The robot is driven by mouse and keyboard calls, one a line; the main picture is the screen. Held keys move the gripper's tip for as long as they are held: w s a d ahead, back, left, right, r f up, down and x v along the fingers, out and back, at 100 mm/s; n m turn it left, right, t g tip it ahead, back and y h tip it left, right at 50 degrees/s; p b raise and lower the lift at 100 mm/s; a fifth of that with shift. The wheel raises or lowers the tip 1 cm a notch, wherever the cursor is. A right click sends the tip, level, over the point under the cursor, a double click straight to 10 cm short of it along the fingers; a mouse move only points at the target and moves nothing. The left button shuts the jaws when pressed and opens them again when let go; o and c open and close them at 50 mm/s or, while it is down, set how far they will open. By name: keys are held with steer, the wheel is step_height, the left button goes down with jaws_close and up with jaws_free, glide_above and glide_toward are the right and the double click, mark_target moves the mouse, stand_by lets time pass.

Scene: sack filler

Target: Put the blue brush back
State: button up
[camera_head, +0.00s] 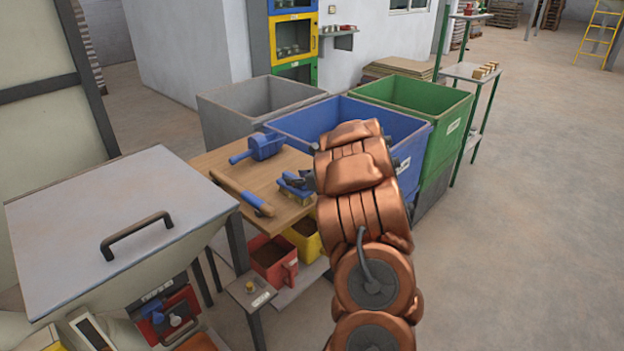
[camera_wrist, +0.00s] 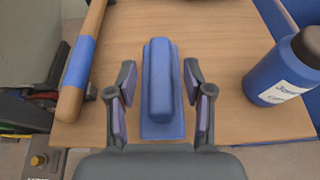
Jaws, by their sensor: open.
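A blue block-shaped thing with a raised rounded grip, probably the blue brush (camera_wrist: 158,82), lies on the wooden tabletop (camera_wrist: 215,35). It also shows in the head view (camera_head: 293,187), partly hidden by my arm. My gripper (camera_wrist: 159,88) is open above the tabletop, with one finger on each side of the grip. Gaps show between the grip and both fingers. A wider flat blue part shows under the grip; I cannot tell whether it belongs to the brush or is a separate base.
A blue scoop (camera_head: 262,146) lies further back. Grey (camera_head: 225,118), blue (camera_head: 290,118) and green (camera_head: 440,120) bins stand behind the table. Open floor lies right.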

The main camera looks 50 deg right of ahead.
steer(key=b+v, duration=0.1)
steer(key=v, duration=1.1)
steer(key=w+a+r+n+g+y, duration=0.15)
steer(key=a+n, duration=0.25)
steer(key=a, duration=0.5)
steer(key=a+n+g+y, duration=0.1)
steer(key=a+n+y, duration=0.25)
steer(key=a, duration=0.55)
steer(key=w+a+n+g+y, duration=0.15)
steer(key=a+n, duration=0.25)
steer(key=a, duration=0.5)
steer(key=s+a+n+g, duration=0.3)
steer(key=s+a+n, duration=0.15)
steer(key=a, duration=0.35)
steer(key=s+a+n+g, duration=0.3)
steer(key=s+a+n, duration=0.15)
steer(key=a, duration=0.25)
steer(key=s+a+f+n+g, duration=0.1)
steer(key=s+a+n+g, duration=0.2)
steer(key=s+a+n, duration=0.45)
steer(key=s+d+n+g+h, duration=0.1)
steer(key=s+d+n+h, duration=0.1)
steer(key=s, duration=0.4)
steer(key=s+d+n+g+h, duration=0.1)
steer(key=s+d+n+h, duration=0.2)
steer(key=s+n, duration=0.3)
steer(key=shift+s+f+h, duration=0.25)
steer(key=shift+s+h, duration=0.3)
steer(key=shift+s, duration=0.2)
steer(key=shift+d, duration=0.1)
